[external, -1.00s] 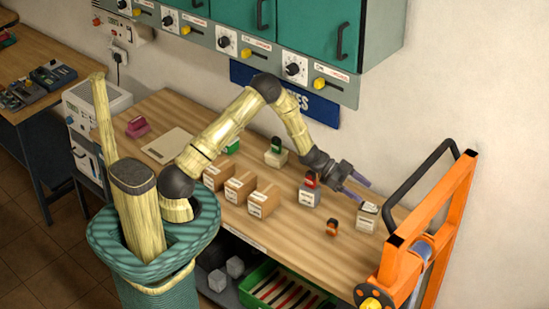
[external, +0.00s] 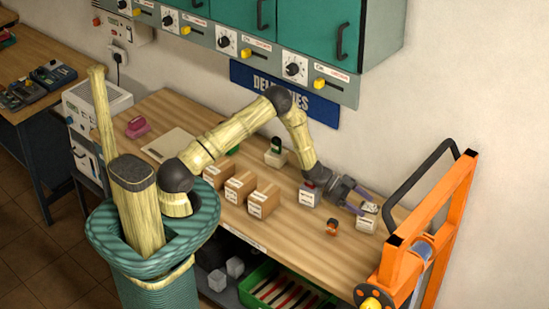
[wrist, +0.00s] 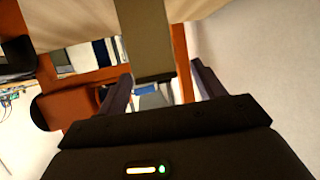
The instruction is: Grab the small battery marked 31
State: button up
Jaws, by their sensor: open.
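My gripper (external: 365,204) is open, its two purple-grey fingers reaching down to the right over a small white-and-grey block (external: 366,226) near the bench's right end. The fingers partly cover the block's top, and I cannot tell whether they touch it. In the wrist view my gripper (wrist: 160,88) has its fingers apart, with a grey-brown block (wrist: 146,45) showing between and beyond them. A small orange-and-black item (external: 332,227) stands just left of the white block. No number 31 is readable.
An orange frame with a black handle (external: 450,215) stands close on the right. Brown boxes (external: 263,201) and a green-and-white item (external: 275,155) stand left on the wooden bench (external: 290,230). The wall and teal cabinets (external: 300,30) are behind.

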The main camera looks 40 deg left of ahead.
aim_at(368, 217)
jog(key=x, duration=0.3)
jog(key=shift+s+d+p, duration=0.15)
jog(key=shift+d+p, duration=0.2)
jog(key=shift+p, duration=0.05)
jog(key=shift+a+f, duration=0.1)
grip_shut()
